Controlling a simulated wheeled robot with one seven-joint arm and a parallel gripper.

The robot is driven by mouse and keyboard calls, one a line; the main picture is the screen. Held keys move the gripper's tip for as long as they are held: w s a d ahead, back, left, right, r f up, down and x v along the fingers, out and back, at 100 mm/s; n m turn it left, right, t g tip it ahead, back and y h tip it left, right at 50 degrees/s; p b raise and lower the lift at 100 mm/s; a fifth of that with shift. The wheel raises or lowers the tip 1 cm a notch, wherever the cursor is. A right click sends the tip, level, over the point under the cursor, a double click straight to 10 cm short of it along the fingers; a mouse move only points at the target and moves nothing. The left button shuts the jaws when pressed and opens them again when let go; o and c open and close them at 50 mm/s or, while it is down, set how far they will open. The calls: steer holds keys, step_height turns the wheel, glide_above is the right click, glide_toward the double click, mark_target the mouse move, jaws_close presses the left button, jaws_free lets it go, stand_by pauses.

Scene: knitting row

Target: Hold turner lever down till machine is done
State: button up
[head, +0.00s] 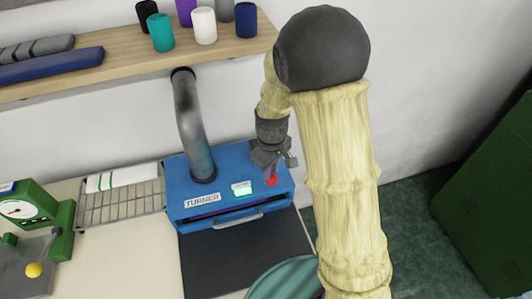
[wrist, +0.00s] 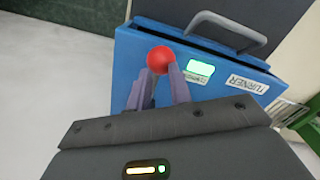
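The turner machine (head: 240,205) is a blue box with a TURNER label on its front, standing on the counter. It also shows in the wrist view (wrist: 150,38). The lever's red ball knob (head: 271,181) is at its right side, and shows clearly in the wrist view (wrist: 160,59). My gripper (head: 274,168) is right above the knob. In the wrist view my two fingers (wrist: 160,75) stand a little apart with the knob at their tips; whether they press on it cannot be told. The lever's shaft is hidden. A small screen (head: 241,188) on the machine glows green.
A grey pipe (head: 192,130) rises from the machine's left part. A wire rack (head: 122,203) with a white cloth and a green scale (head: 28,215) stand left. A shelf (head: 120,65) with yarn cones hangs above. A dark mat (head: 240,258) lies in front.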

steer(key=shift+r, duration=0.1)
step_height(320, 180, up, 13)
steer(key=p, duration=1)
steer(key=shift+p, duration=0.35)
stand_by(0.5)
stand_by(0.4)
steer(key=s+d+f+m+t+b, duration=0.1)
steer(key=s+d+m+t+b, duration=0.1)
steer(key=s+d+m+b, duration=0.4)
steer(key=s+d+m, duration=0.2)
steer(key=s+d, duration=0.1)
steer(key=s, duration=0.1)
steer(key=shift+s+d+f+t, duration=0.15)
steer(key=shift+s+t, duration=0.15)
steer(key=shift+s, duration=0.1)
